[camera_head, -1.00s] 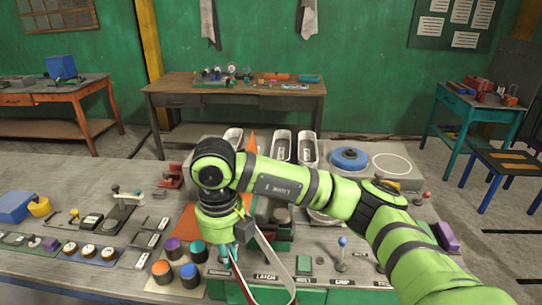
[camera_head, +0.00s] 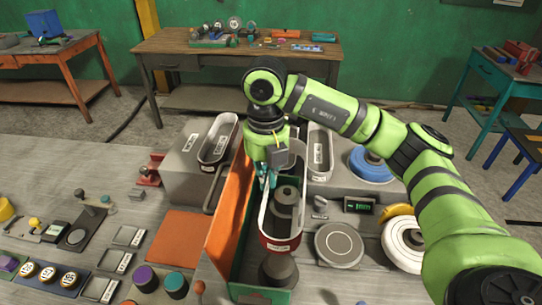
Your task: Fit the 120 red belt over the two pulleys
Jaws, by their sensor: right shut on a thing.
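My right gripper (camera_head: 266,180) points down above the green housing (camera_head: 262,295) and is shut on the belt (camera_head: 281,246). The belt is a loop, pale inside and red outside, with a white label at its near end. It hangs from the fingers toward me. In the head view the loop frames the far dark pulley (camera_head: 286,196); I cannot tell whether it is seated around it or hangs above it. The near dark pulley (camera_head: 279,268) stands just in front of the belt's near end, outside the loop. My left gripper is out of view.
An orange panel (camera_head: 229,222) stands upright along the housing's left side. Grey stands behind hold other belts (camera_head: 218,142) (camera_head: 320,150). To the right are a round grey disc (camera_head: 339,245), a white wheel (camera_head: 405,243) and a blue wheel (camera_head: 369,164). Knobs and gauges lie left.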

